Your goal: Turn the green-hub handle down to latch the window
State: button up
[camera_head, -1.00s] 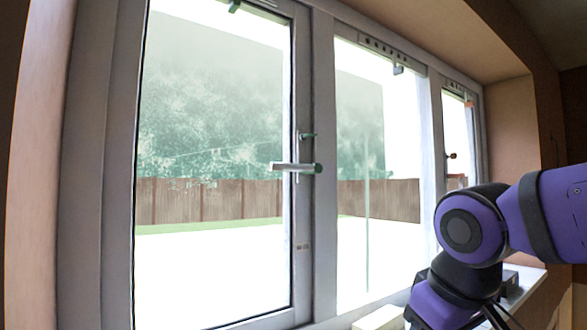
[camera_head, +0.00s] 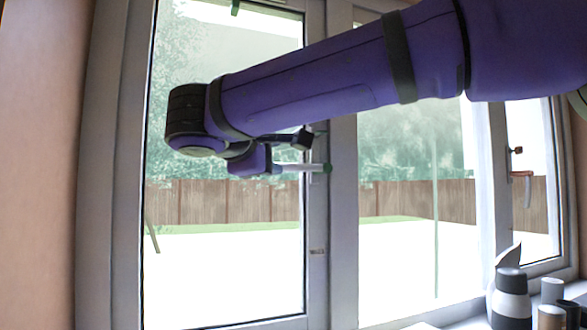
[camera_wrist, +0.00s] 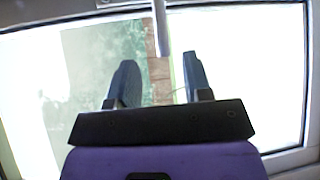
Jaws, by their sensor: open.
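The green-hub handle (camera_head: 300,168) sits on the upright frame of the left window sash. Its pale lever lies level, pointing left from the green hub (camera_head: 328,168). In the wrist view the lever (camera_wrist: 160,30) reaches down from the top, its end between and just beyond my fingertips. My gripper (camera_wrist: 160,75) is open, one finger to each side of the lever's line, with no clear contact. In the head view my gripper (camera_head: 266,160) is at the lever's free left end, partly hidden by my purple arm. The left window (camera_head: 225,270) appears closed against its frame.
A black and white bottle (camera_head: 510,300) and several small containers (camera_head: 551,290) stand on the sill at lower right. Another window with an orange handle (camera_head: 522,174) is at the far right. The space below the lever looks clear.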

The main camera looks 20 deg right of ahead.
aim_at(292, 166)
jog(key=x, duration=1)
jog(key=shift+w+d, duration=0.15)
jog(key=shift+d, duration=0.1)
grip_shut()
